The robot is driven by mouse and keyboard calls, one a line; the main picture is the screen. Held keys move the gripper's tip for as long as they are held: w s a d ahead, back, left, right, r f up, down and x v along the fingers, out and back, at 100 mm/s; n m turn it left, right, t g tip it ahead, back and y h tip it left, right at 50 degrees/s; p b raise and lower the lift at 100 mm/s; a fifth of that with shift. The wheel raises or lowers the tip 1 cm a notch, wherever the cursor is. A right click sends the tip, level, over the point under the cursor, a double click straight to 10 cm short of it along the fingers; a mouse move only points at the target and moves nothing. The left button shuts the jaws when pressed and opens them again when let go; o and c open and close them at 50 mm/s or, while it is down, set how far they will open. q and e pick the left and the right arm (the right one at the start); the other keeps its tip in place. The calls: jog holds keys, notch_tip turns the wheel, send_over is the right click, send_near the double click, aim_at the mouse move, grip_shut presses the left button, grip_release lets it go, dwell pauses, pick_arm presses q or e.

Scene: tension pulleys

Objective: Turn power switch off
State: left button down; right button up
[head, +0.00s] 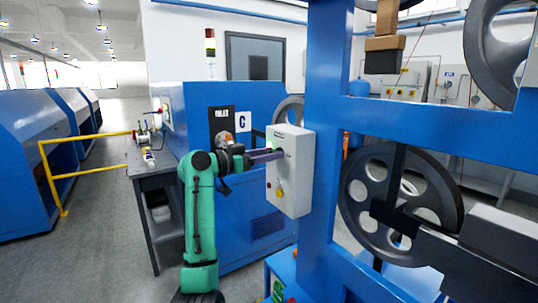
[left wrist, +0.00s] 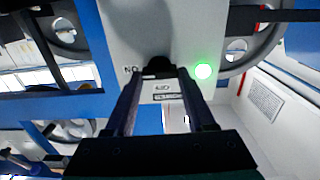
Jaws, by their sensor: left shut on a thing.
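A white control box (head: 290,172) is mounted on the blue frame in the head view. Its grey panel (left wrist: 150,25) fills the upper middle of the left wrist view. A black switch knob (left wrist: 158,65) sticks out of that panel, beside a lit green lamp (left wrist: 203,71). My left gripper (head: 279,153) reaches the front of the box from the left. In the left wrist view its two fingers (left wrist: 160,77) are closed around the knob, one on each side. The knob is mostly hidden by the fingers in the head view, and its exact angle is unclear. My right gripper is not in view.
A blue frame post (head: 325,110) stands right beside the box, with large grey pulleys (head: 400,190) behind and to the right. A blue machine (head: 250,200) and a grey table (head: 150,165) stand behind my left arm. Open floor and a yellow rail (head: 85,138) lie left.

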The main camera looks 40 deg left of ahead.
pick_arm(q)
jog(key=shift+n, duration=0.3)
jog(key=shift+a+f+n+p, duration=0.15)
jog(key=shift+n+p, duration=1.1)
jog(key=shift+n, duration=3.05)
jog(key=shift+a+f+n+p, duration=0.1)
jog(key=shift+n+p, duration=1.15)
jog(key=shift+n, duration=3.05)
jog(key=shift+c, duration=1.2)
grip_release()
